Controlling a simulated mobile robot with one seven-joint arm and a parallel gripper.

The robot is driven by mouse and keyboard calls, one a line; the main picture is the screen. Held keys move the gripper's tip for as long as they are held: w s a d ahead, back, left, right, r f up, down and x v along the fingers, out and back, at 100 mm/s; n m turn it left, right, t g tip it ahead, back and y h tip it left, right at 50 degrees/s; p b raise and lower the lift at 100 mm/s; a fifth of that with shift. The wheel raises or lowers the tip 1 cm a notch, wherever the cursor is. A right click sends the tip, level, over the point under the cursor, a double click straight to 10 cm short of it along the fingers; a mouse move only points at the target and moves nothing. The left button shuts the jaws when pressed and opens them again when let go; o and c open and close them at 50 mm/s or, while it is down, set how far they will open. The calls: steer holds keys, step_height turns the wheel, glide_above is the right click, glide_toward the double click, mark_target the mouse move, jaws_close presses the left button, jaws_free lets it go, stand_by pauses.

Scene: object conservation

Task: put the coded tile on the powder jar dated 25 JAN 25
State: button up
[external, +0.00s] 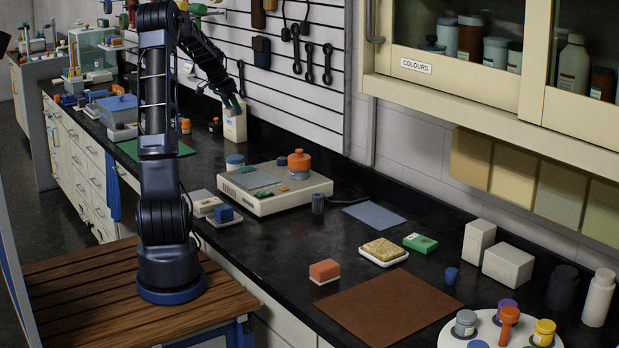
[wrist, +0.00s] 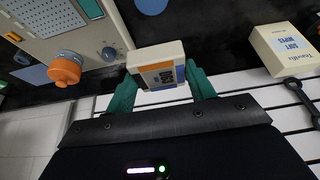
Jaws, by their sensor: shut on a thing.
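My gripper (external: 235,105) is raised at the back left of the bench, in front of a white bottle-like box. In the wrist view its green fingers (wrist: 161,84) are shut on a pale block-shaped tile (wrist: 158,55) with an orange and blue label and a dark code. The held tile cannot be made out in the external view. Powder jars with coloured lids stand on a white round tray (external: 450,336) at the lower right: a purple jar (external: 507,308), an orange one (external: 508,322), a yellow one (external: 544,333) and others. Their dates are not readable.
A sponge dish (external: 384,254), brown mat (external: 385,308) and white boxes (external: 508,265) lie rightward. A wipes box (wrist: 286,48) is near the gripper.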

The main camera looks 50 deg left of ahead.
mark_target(238, 157)
step_height(238, 157, down, 16)
steer(key=shift+f, duration=0.25)
stand_by(0.4)
steer(key=shift+f, duration=0.15)
steer(key=o, duration=1.1)
steer(key=v, duration=1.2)
steer(key=shift+d+r, duration=0.1)
steer(key=shift+r, duration=0.1)
